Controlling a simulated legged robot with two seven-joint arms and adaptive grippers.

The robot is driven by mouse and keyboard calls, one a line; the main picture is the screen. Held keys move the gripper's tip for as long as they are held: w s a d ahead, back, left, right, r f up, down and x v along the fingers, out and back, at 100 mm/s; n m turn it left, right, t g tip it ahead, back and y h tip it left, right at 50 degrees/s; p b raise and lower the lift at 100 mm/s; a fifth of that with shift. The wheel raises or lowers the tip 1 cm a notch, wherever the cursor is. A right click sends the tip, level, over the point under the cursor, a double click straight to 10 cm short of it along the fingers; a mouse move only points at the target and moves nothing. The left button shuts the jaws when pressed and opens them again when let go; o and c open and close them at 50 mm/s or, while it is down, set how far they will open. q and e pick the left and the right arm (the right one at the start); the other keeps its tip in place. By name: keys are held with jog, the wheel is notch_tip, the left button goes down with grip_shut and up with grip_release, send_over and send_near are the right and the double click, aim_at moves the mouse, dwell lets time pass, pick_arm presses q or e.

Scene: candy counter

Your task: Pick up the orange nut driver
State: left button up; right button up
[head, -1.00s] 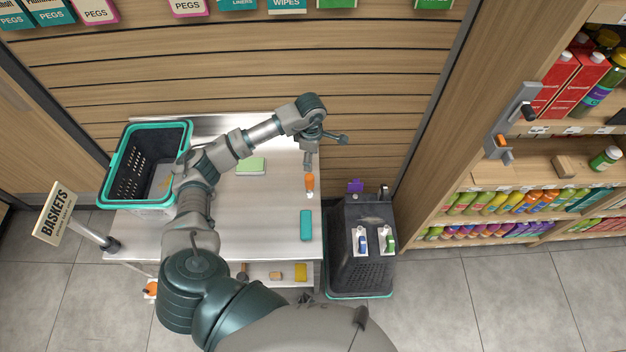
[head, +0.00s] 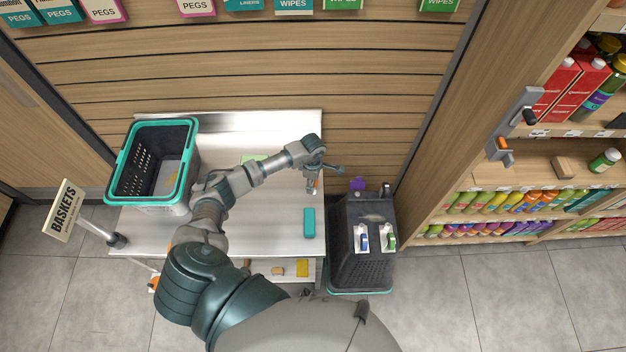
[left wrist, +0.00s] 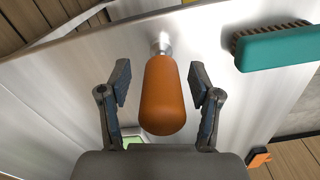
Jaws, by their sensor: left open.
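The orange nut driver (left wrist: 162,98) fills the middle of the left wrist view, its orange handle toward me and its metal shaft pointing away. My left gripper (left wrist: 160,92) is open, with one finger on each side of the handle and a visible gap on both sides. In the head view, my left gripper (head: 317,180) is over the right part of the steel table (head: 265,218). It covers most of the nut driver there; only a bit of orange (head: 319,184) shows. My right gripper is in neither view.
A teal brush (head: 309,222) lies on the table near its right edge and shows in the left wrist view (left wrist: 275,47). A teal-rimmed basket (head: 113,178) stands at the table's left. A dark basket stack (head: 362,265) stands to the right. A green item (head: 253,158) lies behind my arm.

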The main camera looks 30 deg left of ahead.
pick_arm(q)
jog(key=shift+a+f, duration=0.15)
jog(key=shift+a, duration=0.1)
jog(key=shift+c, duration=0.6)
jog(key=shift+d, duration=0.55)
grip_shut()
jog(key=shift+r, duration=0.2)
jog(key=shift+a+r, duration=0.25)
notch_tip(320, 180, up, 3)
jog(key=shift+w+f+b, duration=0.1)
jog(key=shift+b, duration=0.4)
jog(key=d+r+b, duration=0.1)
jog(key=d+b, duration=0.2)
jog(key=d, duration=1.3)
jog(key=shift+w+r, duration=0.3)
jog(key=shift+w, duration=0.05)
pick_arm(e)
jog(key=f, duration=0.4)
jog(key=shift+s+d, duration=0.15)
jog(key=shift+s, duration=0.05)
